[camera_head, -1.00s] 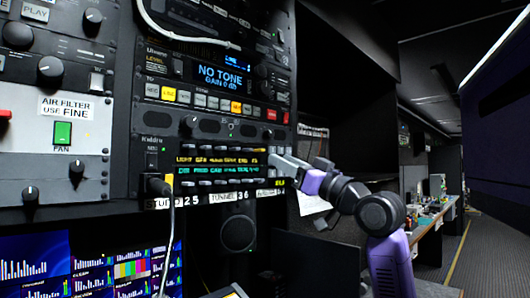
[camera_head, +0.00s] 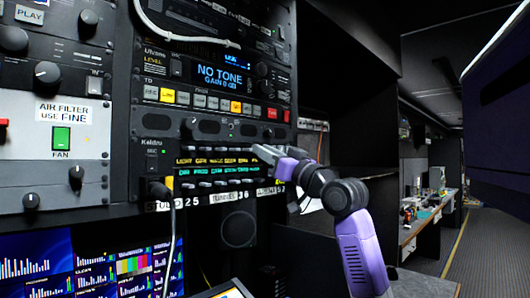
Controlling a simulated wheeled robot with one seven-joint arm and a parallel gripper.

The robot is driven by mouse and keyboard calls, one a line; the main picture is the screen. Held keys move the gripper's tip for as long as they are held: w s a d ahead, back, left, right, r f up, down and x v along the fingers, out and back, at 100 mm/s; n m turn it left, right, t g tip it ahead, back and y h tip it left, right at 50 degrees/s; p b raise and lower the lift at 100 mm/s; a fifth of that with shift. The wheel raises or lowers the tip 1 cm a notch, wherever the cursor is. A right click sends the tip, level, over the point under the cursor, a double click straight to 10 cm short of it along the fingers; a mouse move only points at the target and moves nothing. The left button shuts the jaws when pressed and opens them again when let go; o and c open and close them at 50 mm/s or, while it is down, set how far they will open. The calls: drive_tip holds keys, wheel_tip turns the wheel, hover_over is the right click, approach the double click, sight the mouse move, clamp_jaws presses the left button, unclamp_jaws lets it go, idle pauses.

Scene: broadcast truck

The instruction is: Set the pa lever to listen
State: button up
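The upper row of levers (camera_head: 215,161) and the lower row (camera_head: 218,183) show in the head view. The labels are too small to tell which lever is the pa lever or how it is set. My gripper (camera_head: 258,153) is at the right end of the upper row, its tips close to the panel face. It hides the labels and levers there. Contact with a lever and the opening between the fingers cannot be made out.
Above the panel is a unit with a blue NO TONE display (camera_head: 219,76) and a row of lit buttons. A cable (camera_head: 169,240) hangs from the panel's lower left. Monitors (camera_head: 90,265) sit below left. An aisle (camera_head: 478,240) is open on the right.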

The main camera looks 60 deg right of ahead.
clamp_jaws()
drive_tip(key=shift+r, duration=0.1)
wheel_tip(320, 180, up, 2)
drive_tip(key=g+y+p, duration=0.1)
drive_tip(key=g+p, duration=0.2)
drive_tip(key=p, duration=0.3)
drive_tip(key=shift+p, duration=0.4)
drive_tip(key=shift+w+g+y+p, duration=0.15)
drive_tip(key=shift+g+y+p, duration=0.15)
drive_tip(key=shift+g+p, duration=0.55)
drive_tip(key=shift+f, duration=0.2)
drive_tip(key=shift+o, duration=2)
unclamp_jaws()
